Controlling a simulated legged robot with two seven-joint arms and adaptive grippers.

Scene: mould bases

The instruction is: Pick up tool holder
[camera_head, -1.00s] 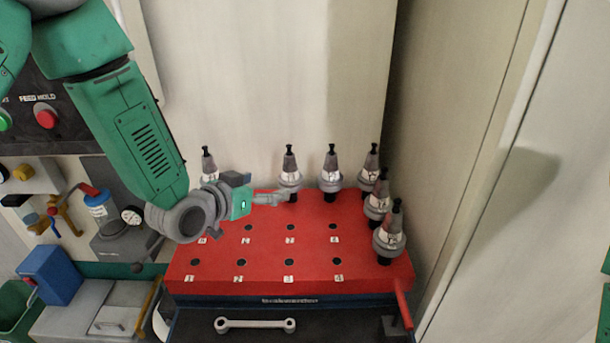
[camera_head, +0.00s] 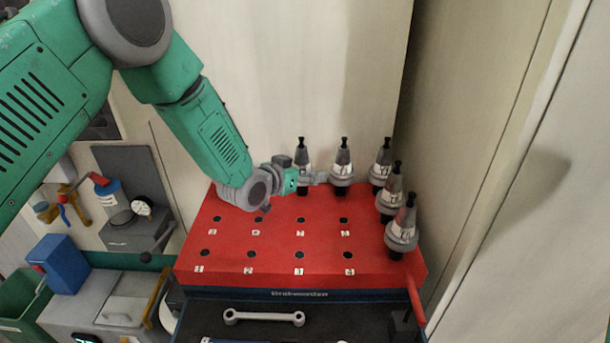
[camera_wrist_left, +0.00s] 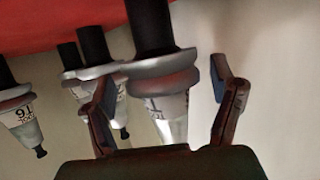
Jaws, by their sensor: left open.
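Several grey tool holders with black tips stand upright in the back row and right side of a red rack (camera_head: 300,265). My left gripper (camera_head: 318,178) is at the back row, pointing right. It passes in front of one holder (camera_head: 303,151) and its tips are close to another holder (camera_head: 342,163). In the left wrist view, the open fingers (camera_wrist_left: 165,82) stand either side of a holder (camera_wrist_left: 150,68), with gaps visible beside it. That view shows the rack upside down, with more holders to the left, one labelled (camera_wrist_left: 20,112). My right gripper is not in view.
More holders stand at the right, at the back (camera_head: 381,164), middle (camera_head: 390,194) and front (camera_head: 402,230). The front rows of numbered holes are empty. A wall is close behind the rack. A wrench (camera_head: 264,317) lies in front, and a blue box (camera_head: 58,263) stands left.

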